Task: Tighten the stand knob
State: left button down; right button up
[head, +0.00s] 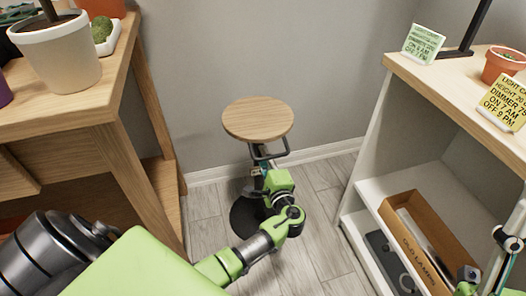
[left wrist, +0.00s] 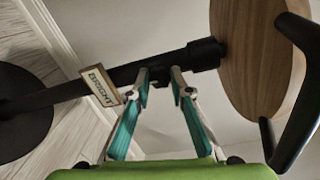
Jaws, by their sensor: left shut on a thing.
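The plant stand has a round wooden top (head: 258,119), a dark post (left wrist: 125,76) and a round black base (left wrist: 22,112). A black bracket or handle sits under the top. The small dark stand knob (left wrist: 161,76) is on the post, between the teal fingers in the left wrist view. My left gripper (head: 267,172) reaches the post below the top, and its fingertips (left wrist: 162,82) are shut on the knob. The fingers hide part of the knob. In the head view my own gripper hides the knob. Only parts of my right arm show at the lower right.
A small tag (left wrist: 101,86) with lettering is on the post beside my fingers. A wooden table (head: 120,130) with pots stands left. A shelf unit (head: 410,120) stands right, with a cardboard box (head: 428,240) on its lower shelf. Grey floor (head: 310,255) is open between them.

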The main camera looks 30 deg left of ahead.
jog(key=w+a+f+g+h+p, duration=0.1)
jog(key=w+f+g+h+p, duration=0.3)
jog(key=w+f+g, duration=0.85)
pick_arm(q)
jog(key=shift+d+f+m+p, duration=0.1)
jog(key=shift+m+p, duration=0.5)
jog(key=shift+m, duration=2.15)
jog(key=shift+d+f+m+p, duration=0.1)
jog(key=shift+m+p, duration=0.45)
jog(key=shift+m, duration=2.2)
pick_arm(e)
jog(key=s+d+f+g+h, duration=0.1)
jog(key=s+f+g, duration=0.1)
jog(key=f, duration=0.6)
jog(key=s+d+f+g+h, duration=0.1)
jog(key=s+d+f+g, duration=0.1)
jog(key=f, duration=0.7)
jog(key=shift+s+d+f+m+g, duration=0.25)
jog(key=shift+s+g, duration=0.5)
jog(key=shift+s, duration=0.55)
jog(key=shift+a, duration=0.1)
pick_arm(q)
jog(key=c, duration=1.8)
grip_release()
